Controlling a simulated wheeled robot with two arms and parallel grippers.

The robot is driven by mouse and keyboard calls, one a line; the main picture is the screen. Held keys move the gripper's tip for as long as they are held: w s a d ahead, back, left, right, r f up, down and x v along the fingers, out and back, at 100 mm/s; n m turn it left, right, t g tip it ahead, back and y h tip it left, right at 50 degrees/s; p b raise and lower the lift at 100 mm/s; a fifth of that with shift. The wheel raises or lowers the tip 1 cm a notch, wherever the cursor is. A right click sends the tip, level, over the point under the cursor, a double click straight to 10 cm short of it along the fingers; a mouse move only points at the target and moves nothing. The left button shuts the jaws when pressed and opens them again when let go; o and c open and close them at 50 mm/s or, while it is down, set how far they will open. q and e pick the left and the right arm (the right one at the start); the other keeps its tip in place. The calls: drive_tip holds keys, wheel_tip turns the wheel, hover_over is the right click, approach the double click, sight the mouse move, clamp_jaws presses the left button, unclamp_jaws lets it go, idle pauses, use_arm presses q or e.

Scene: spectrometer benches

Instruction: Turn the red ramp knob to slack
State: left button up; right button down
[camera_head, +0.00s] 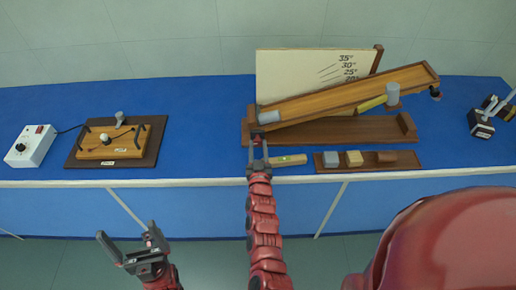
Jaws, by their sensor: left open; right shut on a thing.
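The wooden ramp (345,97) is tilted, with its low end at the left and its raised end at the right. My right gripper (257,136) reaches up from below to the ramp's low left end. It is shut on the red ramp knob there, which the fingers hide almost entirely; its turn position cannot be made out. My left gripper (128,248) is open and empty, low at the left, in front of the bench and away from the ramp.
An angle board (300,70) stands behind the ramp. A grey cylinder (392,95) is at its upper part. A spirit level (289,160) and a block tray (330,168) lie in front. A white box (30,146) and a wooden board device (112,141) are left. Blue bench (205,115) between is clear.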

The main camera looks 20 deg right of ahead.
drive_tip(key=n+b, duration=0.1)
drive_tip(key=n, duration=0.1)
drive_tip(key=n+b, duration=0.1)
drive_tip(key=n, duration=0.1)
drive_tip(key=shift+f+n, duration=0.2)
drive_tip(key=shift+n, duration=0.2)
idle(0.4)
drive_tip(key=c, duration=0.7)
unclamp_jaws()
drive_tip(key=shift+r, duration=0.1)
drive_tip(key=shift+s+a+b, duration=0.2)
drive_tip(key=shift+s+b, duration=0.2)
drive_tip(key=shift+s, duration=0.15)
drive_tip(key=b+v, duration=0.1)
drive_tip(key=v, duration=1.5)
drive_tip(key=shift+s+r+b, duration=0.1)
drive_tip(key=shift+s+b, duration=0.1)
drive_tip(key=shift+b, duration=0.1)
